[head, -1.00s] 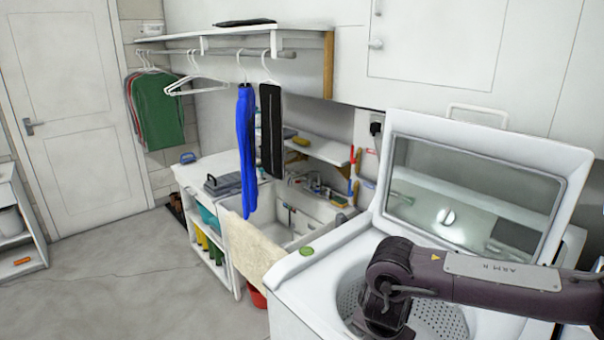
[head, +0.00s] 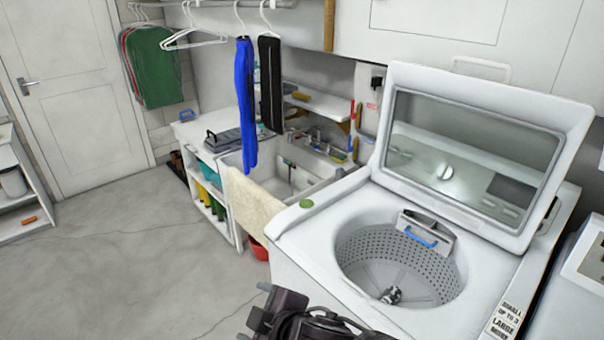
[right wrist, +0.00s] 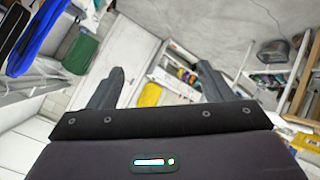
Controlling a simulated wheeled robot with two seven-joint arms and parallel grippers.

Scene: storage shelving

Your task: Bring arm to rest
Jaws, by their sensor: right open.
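My right arm shows as dark grey links at the bottom edge of the head view, in front of the washing machine (head: 330,250). In the right wrist view my right gripper (right wrist: 160,82) has its two fingers spread wide apart with nothing between them. Its tilted view shows the door and shelves beyond the fingers. The washing machine's lid (head: 470,150) stands raised and its drum (head: 385,262) is open, with no gripper in it. My left gripper is in neither view.
A sink (head: 290,185) with a cream towel (head: 258,205) over its front stands left of the machine. Blue (head: 246,110) and black (head: 270,95) garments hang above it. A low shelf (head: 20,190) stands at far left. The grey floor (head: 130,270) between is clear.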

